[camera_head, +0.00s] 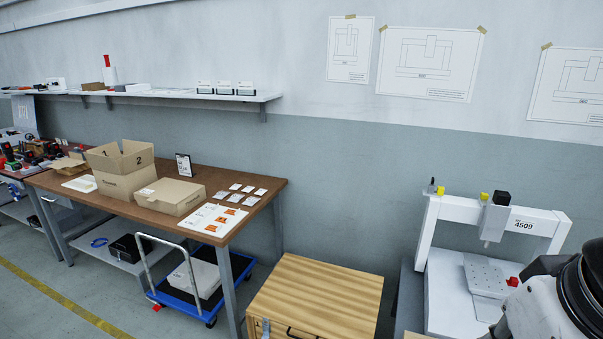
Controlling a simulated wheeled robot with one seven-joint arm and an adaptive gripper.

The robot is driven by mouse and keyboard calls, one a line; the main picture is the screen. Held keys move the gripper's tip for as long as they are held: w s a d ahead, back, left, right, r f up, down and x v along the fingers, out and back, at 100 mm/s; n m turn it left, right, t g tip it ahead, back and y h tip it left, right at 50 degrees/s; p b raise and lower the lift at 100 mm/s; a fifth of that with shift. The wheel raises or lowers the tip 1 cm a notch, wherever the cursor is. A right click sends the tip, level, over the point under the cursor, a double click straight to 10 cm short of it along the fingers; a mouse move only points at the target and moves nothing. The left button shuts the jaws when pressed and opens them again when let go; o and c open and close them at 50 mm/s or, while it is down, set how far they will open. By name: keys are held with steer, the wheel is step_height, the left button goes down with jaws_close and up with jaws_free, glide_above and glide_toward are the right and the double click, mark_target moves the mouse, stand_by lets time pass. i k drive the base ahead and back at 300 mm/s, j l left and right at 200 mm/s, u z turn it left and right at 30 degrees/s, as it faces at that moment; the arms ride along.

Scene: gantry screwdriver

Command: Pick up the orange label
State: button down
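A white sheet (193,222) lies flat near the front right corner of the brown tabletop. Several small orange labels (221,219) show on it, too small to read. Part of my arm shows at the lower right edge, far from the sheet. My gripper is not in view.
A closed cardboard box (170,196) and an open box (122,170) stand left of the sheet. Small white packets (236,198) lie behind it. A blue trolley (185,293) is under the table. A wooden cabinet (318,296) and white gantry machine (487,212) stand to the right.

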mark_target(229, 212)
steer(key=i+j+z, duration=0.1)
steer(key=i+j, duration=0.2)
steer(key=i+j+z, duration=0.1)
steer(key=i+j, duration=0.2)
steer(key=j, duration=0.2)
steer(key=i+j, duration=0.3)
steer(key=j, duration=0.15)
steer(key=i+j+z, duration=0.15)
steer(key=i+j, duration=0.15)
steer(key=j, duration=0.15)
steer(key=i+j, duration=0.1)
steer(key=j, duration=0.25)
steer(key=i+j+z, duration=0.1)
steer(key=j, duration=0.25)
steer(key=i+j, duration=0.1)
steer(key=j, duration=0.25)
steer(key=i+j+z, duration=0.1)
steer(key=j, duration=0.25)
